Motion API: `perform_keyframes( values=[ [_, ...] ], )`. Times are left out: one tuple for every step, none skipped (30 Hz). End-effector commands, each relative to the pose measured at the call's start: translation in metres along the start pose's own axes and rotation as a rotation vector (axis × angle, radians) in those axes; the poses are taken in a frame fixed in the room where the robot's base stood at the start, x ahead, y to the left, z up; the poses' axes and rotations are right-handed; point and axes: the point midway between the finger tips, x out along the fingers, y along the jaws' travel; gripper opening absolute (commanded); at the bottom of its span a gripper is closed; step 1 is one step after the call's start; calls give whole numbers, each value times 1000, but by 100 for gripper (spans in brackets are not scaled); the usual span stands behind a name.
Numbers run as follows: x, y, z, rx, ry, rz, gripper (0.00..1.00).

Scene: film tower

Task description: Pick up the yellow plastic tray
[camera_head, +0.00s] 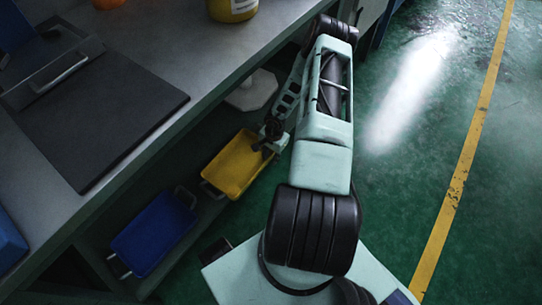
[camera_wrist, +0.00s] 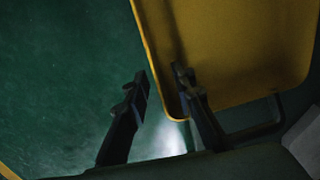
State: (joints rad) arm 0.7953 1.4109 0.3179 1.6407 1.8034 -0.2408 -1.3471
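The yellow plastic tray (camera_head: 238,168) lies on the low shelf under the workbench, with a handle at its near left end. In the wrist view the yellow tray (camera_wrist: 235,45) fills the upper right, and its rim runs between my two fingers. My gripper (camera_head: 268,143) is at the tray's right side in the head view. In the wrist view my gripper (camera_wrist: 161,76) is open: one finger is outside the rim over green floor, the other overlaps the tray's inside. A gap shows between the fingers and the rim. Whether either finger touches the tray is unclear.
A blue tray (camera_head: 153,233) lies left of the yellow one on the shelf. A pale block-like object (camera_head: 251,92) stands beyond it. The workbench top (camera_head: 190,50) overhangs the shelf and carries a dark panel (camera_head: 95,120). Green floor (camera_head: 420,150) is clear on the right.

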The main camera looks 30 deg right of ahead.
Motion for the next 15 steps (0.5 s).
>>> perform_keyframes(
  values=[
    [0,0,0,0,0,0,23],
    [0,0,0,0,0,0,23],
    [0,0,0,0,0,0,23],
    [0,0,0,0,0,0,20],
    [0,0,0,0,0,0,17],
    [0,0,0,0,0,0,12],
    [0,0,0,0,0,0,9],
    [0,0,0,0,0,0,6],
    [0,0,0,0,0,0,1],
    [0,0,0,0,0,0,0],
    [0,0,0,0,0,0,0],
    [0,0,0,-1,0,0,0],
    [0,0,0,-1,0,0,0],
    [0,0,0,-1,0,0,0],
    [0,0,0,-1,0,0,0]
  ],
)
